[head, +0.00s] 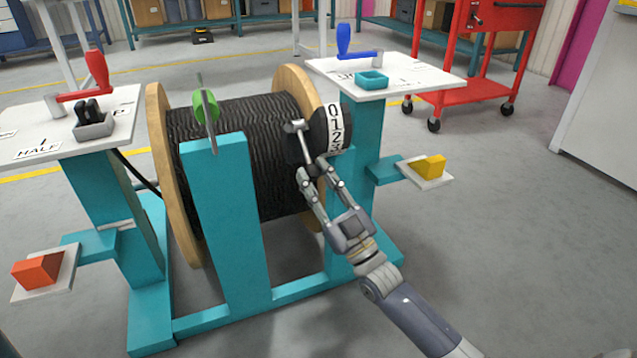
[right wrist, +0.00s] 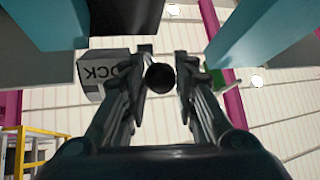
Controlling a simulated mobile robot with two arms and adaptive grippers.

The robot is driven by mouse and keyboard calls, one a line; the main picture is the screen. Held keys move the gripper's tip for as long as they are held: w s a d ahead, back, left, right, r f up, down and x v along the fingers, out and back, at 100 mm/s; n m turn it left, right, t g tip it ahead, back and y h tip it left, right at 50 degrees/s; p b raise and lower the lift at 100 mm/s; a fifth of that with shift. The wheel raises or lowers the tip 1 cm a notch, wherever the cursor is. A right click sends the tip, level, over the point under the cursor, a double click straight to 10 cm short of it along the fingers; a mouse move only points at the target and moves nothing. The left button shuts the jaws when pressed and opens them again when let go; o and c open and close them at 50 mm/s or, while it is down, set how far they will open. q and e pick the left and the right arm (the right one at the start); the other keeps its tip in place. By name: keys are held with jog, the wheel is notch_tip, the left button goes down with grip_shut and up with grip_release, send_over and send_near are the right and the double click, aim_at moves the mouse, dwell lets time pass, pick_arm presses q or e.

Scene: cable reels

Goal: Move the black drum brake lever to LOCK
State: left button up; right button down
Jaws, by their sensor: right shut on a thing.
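The black brake lever's round end (right wrist: 160,78) shows between the fingertips of my right gripper (right wrist: 162,80) in the right wrist view. In the head view, my right gripper (head: 314,168) reaches in from the lower right to the right end of the cable drum (head: 240,150). A pale block (right wrist: 98,75) with letters reading "OCK" is left of the fingers in the wrist view, partly covered by one. My left gripper is not in view.
A teal stand (head: 232,230) carries the drum. A white 0-1-2-3 dial strip (head: 335,127) is close to the right gripper. A red crank (head: 90,78) and a blue crank (head: 345,45) are on side plates. A yellow block (head: 430,166) sits on a small right-hand shelf.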

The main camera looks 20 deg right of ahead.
jog(key=shift+w+f, duration=0.25)
dwell(0.3)
jog(key=c, duration=1.6)
grip_release()
jog(key=shift+o, duration=0.3)
jog(key=shift+w+a+f, duration=0.1)
jog(key=shift+w, duration=0.05)
jog(key=v, duration=1.2)
